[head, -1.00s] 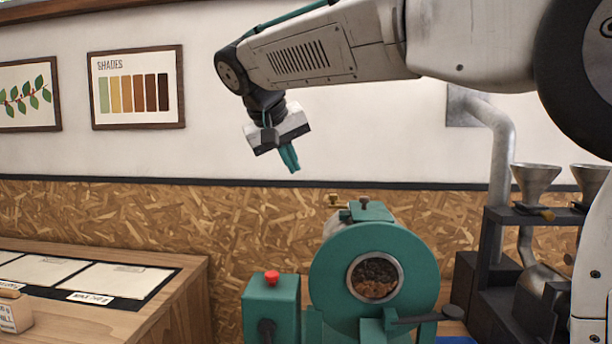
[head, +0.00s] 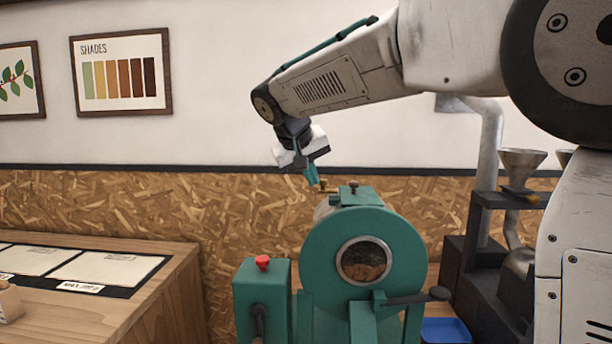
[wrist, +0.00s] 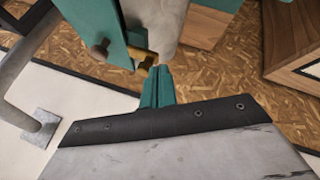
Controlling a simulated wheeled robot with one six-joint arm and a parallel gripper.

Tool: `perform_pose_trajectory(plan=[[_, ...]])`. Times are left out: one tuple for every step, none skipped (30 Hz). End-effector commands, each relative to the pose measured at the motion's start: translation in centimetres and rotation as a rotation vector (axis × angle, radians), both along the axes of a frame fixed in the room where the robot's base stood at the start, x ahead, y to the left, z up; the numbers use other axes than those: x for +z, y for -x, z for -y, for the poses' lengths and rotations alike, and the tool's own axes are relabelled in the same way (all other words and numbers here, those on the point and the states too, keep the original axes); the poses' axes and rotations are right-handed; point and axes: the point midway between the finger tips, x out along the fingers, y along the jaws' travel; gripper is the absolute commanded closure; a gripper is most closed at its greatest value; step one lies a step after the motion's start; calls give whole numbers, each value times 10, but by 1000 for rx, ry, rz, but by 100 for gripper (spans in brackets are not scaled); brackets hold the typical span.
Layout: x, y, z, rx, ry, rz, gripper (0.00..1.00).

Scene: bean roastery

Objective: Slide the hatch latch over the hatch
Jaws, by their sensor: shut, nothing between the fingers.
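The green roaster drum (head: 318,262) stands in front of me with a round glass window. On its top is a green block, which looks like the hatch (head: 358,198), with a small dark knob. A small brass piece, which looks like the hatch latch (head: 327,187), sits just left of and behind the knob. It also shows in the wrist view as a brass bar (wrist: 143,57). My gripper (head: 314,182) is shut and empty, pointing down. Its teal fingertips (wrist: 158,70) are right beside the brass piece; I cannot tell whether they touch it.
A green box with a red button (head: 262,264) stands left of the drum. A dark handle (head: 415,299) sticks out at the drum's front. A wooden counter (head: 165,290) with paper sheets is at the left. A dark rack with a metal funnel (head: 521,165) stands at the right.

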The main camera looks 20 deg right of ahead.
Motion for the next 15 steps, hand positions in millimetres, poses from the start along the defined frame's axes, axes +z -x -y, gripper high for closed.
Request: perform_pose_trajectory(plan=[[0,0,0,0,0,0,100],[0,0,0,0,0,0,100],[0,0,0,0,0,0,100],[0,0,0,0,0,0,100],[0,0,0,0,0,0,100],[0,1,2,-1,0,0,100],[0,2,5,-2,-1,1,100],[0,4,8,-2,-1,1,100],[0,6,14,-4,-1,1,100],[0,7,18,-4,-1,1,100],[0,9,21,-3,0,0,100],[0,11,25,-3,-1,0,100],[0,11,26,-2,-1,0,100],[0,11,26,-2,-1,0,100],[0,11,26,-1,-1,0,100]])
